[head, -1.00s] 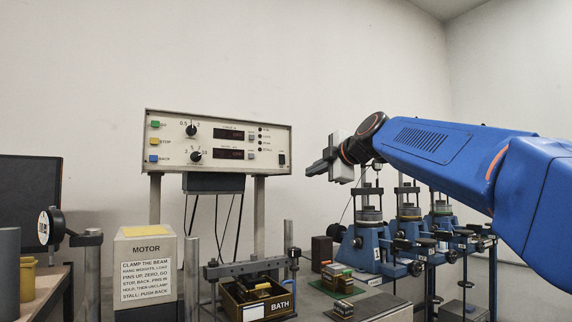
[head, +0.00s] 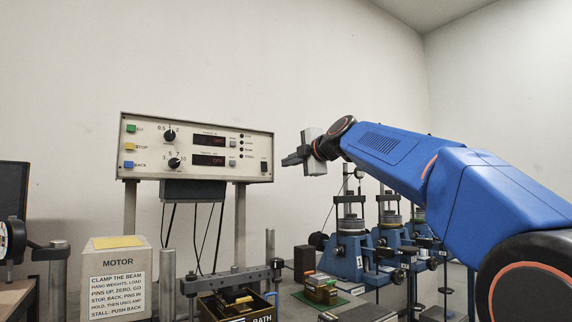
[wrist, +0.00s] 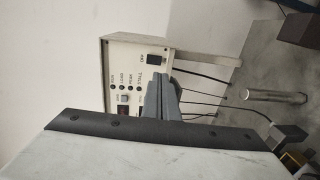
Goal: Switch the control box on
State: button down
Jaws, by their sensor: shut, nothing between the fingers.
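The control box (head: 216,172) is a pale panel on two posts in the head view. It has green, yellow and blue buttons at left, two dials, two dark displays with dim red characters, and a black power switch (head: 264,166) at its lower right. In the wrist view the box's end (wrist: 125,48) appears turned, with the black switch (wrist: 157,59) near its corner. My gripper (head: 284,161) is shut and empty, just right of the box in the head view. In the wrist view its closed fingers (wrist: 156,78) overlap the panel near the switch; contact cannot be told.
A motor housing (head: 118,256) with an instruction sign stands at the front left. A bath rig (head: 232,273) with a beam is below the box. Several blue test stands (head: 350,255) are to the right, beneath my arm. Cables hang under the box. The wall behind is bare.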

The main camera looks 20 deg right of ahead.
aim_at(265, 171)
jog(key=x, duration=1.1)
jog(key=shift+w+a, duration=0.1)
jog(key=shift+w, duration=0.25)
jog(key=shift+f, duration=0.1)
jog(key=shift+w+a+f, duration=0.1)
jog(key=shift+w, duration=0.15)
jog(key=shift+s, duration=0.1)
